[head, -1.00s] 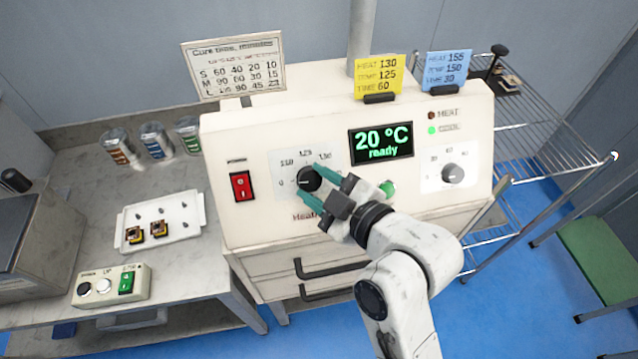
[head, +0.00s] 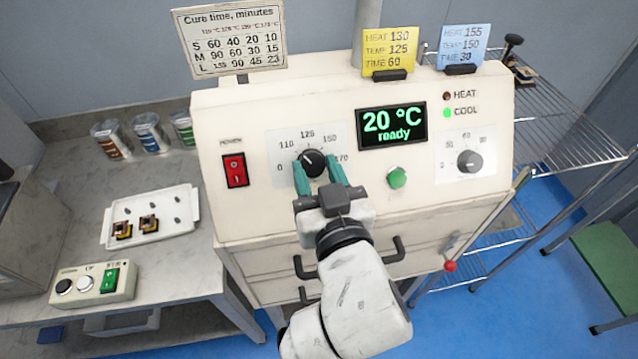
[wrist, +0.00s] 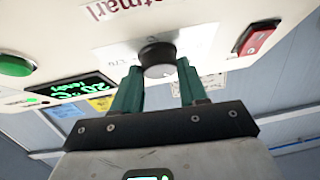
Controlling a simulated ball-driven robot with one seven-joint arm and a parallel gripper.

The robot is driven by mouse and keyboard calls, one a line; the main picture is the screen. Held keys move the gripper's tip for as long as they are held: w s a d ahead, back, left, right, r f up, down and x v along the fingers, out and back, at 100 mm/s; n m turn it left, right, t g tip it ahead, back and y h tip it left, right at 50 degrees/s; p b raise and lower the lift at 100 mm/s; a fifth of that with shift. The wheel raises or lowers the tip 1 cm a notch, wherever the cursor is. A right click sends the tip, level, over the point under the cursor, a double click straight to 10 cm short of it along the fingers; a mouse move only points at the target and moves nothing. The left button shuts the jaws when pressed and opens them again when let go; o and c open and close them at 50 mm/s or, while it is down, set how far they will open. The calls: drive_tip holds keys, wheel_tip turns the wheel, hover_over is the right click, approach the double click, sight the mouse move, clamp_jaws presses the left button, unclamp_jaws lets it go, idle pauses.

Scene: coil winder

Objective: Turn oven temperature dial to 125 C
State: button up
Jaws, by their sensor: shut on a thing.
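The round black temperature dial (head: 312,163) sits on the oven's sloped cream panel, with a printed scale around it that includes 0, 110, 150 and 170. Its pale pointer mark appears to point up and left, toward the side of 110 and the top mark; the exact reading is too small to tell. My gripper (head: 318,173) reaches from below, its two green fingers shut on the dial from both sides. The wrist view shows the dial (wrist: 157,56) between the fingertips. The display (head: 388,124) reads 20 °C, ready.
A red power switch (head: 235,170) is left of the dial. A green button (head: 397,178) and a second dial (head: 469,161) are to the right. The yellow card (head: 389,52) reads HEAT 130, TEMP 125, TIME 60. Drawer handles (head: 385,252) stick out below the panel.

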drive_tip(key=m+h+b, duration=0.2)
drive_tip(key=m, duration=0.1)
drive_tip(key=m+b, duration=0.1)
drive_tip(key=b, duration=0.1)
drive_tip(key=shift+a+f+m+t+h, duration=0.3)
drive_tip(key=shift+m+t+h, duration=0.1)
drive_tip(key=shift+a+r+m+h+b, duration=0.1)
drive_tip(key=shift+r+m+h+b, duration=0.1)
drive_tip(key=shift+m+h+b, duration=1.6)
drive_tip(key=shift+m+y+p, duration=0.4)
drive_tip(key=shift+m+p, duration=0.1)
drive_tip(key=o, duration=1.1)
drive_tip(key=shift+r, duration=0.1)
drive_tip(key=shift+c, duration=0.2)
drive_tip(key=s+r, duration=0.1)
drive_tip(key=s, duration=1)
drive_tip(key=shift+r+b, duration=0.15)
drive_tip(key=shift+b, duration=0.15)
drive_tip(key=shift+w, duration=0.1)
